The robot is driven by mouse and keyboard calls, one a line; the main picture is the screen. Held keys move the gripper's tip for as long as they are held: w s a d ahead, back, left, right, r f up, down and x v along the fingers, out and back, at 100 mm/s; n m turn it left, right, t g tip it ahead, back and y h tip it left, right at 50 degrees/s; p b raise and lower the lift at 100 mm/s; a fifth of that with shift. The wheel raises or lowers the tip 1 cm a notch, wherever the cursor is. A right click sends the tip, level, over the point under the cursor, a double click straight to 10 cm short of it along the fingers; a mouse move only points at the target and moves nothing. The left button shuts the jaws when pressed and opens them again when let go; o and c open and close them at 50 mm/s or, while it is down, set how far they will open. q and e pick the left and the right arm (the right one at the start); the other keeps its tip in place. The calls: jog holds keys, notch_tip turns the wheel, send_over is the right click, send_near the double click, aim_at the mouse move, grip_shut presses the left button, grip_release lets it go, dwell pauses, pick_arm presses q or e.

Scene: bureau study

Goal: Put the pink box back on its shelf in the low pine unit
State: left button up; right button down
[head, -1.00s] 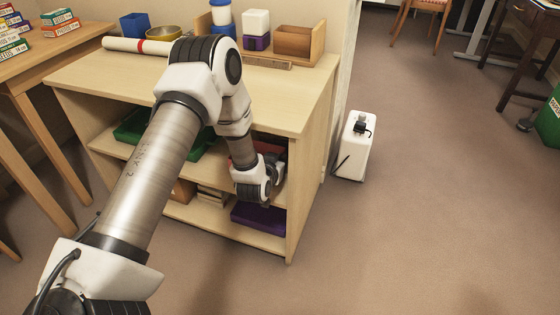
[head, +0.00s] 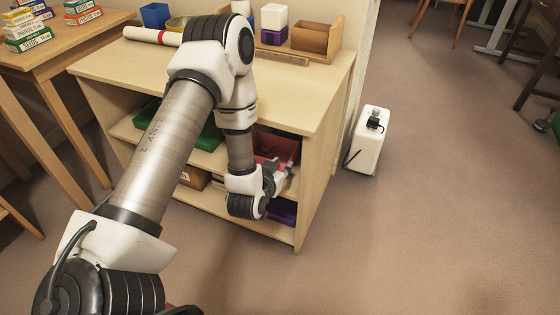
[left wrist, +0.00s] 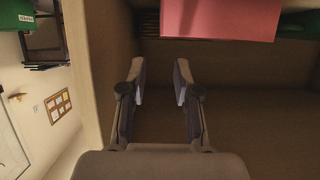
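The pink box (head: 277,146) sits on the middle shelf of the low pine unit (head: 299,215), at its right end; my left arm hides part of it. In the left wrist view the pink box (left wrist: 220,18) shows at the top edge, beyond the fingertips and apart from them. My left gripper (head: 274,181) is at the unit's open front, just below and in front of the box. In the left wrist view the left gripper's (left wrist: 160,75) fingers are spread with nothing between them. My right gripper is not in view.
A purple box (head: 284,211) is on the bottom shelf. The unit's top holds a wooden caddy (head: 335,47) and a white roll (head: 152,36). A white case (head: 369,142) stands on the floor to the right.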

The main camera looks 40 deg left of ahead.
pick_arm(q)
jog(key=s+d+f+m+g+h, duration=0.25)
jog(key=s+d+f+g, duration=0.5)
jog(key=s+f, duration=0.5)
jog(key=s+d+f+g+h, duration=0.1)
jog(key=s+d+f+g, duration=0.15)
jog(key=s, duration=0.55)
jog(key=s+d+f+g, duration=0.1)
jog(key=s+d+g, duration=0.15)
jog(key=s, duration=0.45)
notch_tip(320, 180, up, 36)
jog(key=a+p, duration=0.1)
jog(key=p, duration=3.5)
jog(key=shift+r+g, duration=0.15)
jog(key=shift+g, duration=0.2)
jog(key=shift+w, duration=0.1)
